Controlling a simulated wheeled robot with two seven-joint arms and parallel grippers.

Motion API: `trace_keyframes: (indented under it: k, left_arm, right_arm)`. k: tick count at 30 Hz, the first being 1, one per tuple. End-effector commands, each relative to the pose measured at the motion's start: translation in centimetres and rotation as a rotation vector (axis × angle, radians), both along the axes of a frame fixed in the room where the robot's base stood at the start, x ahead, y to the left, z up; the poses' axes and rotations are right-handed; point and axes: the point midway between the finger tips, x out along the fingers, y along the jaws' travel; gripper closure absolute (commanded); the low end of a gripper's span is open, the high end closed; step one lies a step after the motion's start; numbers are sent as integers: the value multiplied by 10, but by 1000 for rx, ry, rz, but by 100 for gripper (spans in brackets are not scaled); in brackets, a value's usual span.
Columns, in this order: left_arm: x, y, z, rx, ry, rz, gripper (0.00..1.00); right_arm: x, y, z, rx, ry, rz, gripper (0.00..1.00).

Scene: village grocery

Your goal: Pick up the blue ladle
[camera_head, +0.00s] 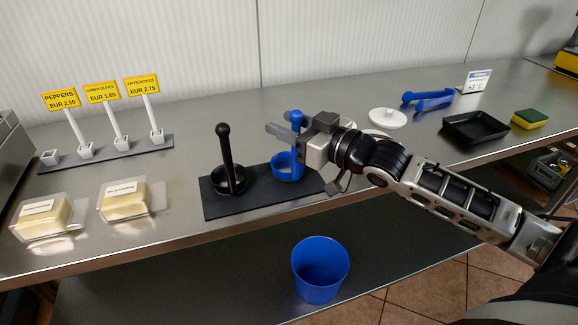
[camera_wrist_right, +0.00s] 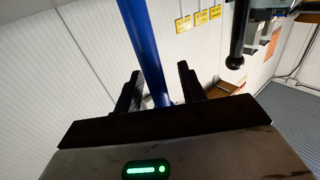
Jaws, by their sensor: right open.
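The blue ladle (camera_head: 296,150) stands upright with its blue cup on a dark mat (camera_head: 262,202) on the steel counter. My right gripper (camera_head: 282,124) is at the upper part of its handle, reaching in from the right. In the right wrist view the blue handle (camera_wrist_right: 143,45) runs between the two dark fingers of my right gripper (camera_wrist_right: 158,90). The fingers are open, with a gap visible on each side of the handle. My left gripper is in neither view.
A black ladle (camera_head: 226,160) stands on the same mat, just left. Butter-like packs (camera_head: 122,198) and price signs (camera_head: 101,92) are further left. A white lid (camera_head: 387,118), blue tongs (camera_head: 430,101), black tray (camera_head: 475,127) and sponge (camera_head: 530,119) lie right. A blue bucket (camera_head: 320,270) sits below.

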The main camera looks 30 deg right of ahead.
Motion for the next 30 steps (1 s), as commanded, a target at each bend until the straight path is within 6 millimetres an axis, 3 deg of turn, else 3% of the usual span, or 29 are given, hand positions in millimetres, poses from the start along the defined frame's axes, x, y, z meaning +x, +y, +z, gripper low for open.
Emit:
trace_keyframes:
  k: [8, 13, 23, 30]
  left_arm:
    - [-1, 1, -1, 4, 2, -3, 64]
    - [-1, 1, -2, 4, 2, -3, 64]
    - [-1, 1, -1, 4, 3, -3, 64]
    - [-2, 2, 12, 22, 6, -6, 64]
  right_arm:
    - [2, 1, 0, -1, 1, 0, 60]
    - [2, 1, 0, -1, 1, 0, 100]
    - [2, 1, 1, -1, -1, 0, 100]
    - [3, 2, 16, -1, -1, 4, 100]
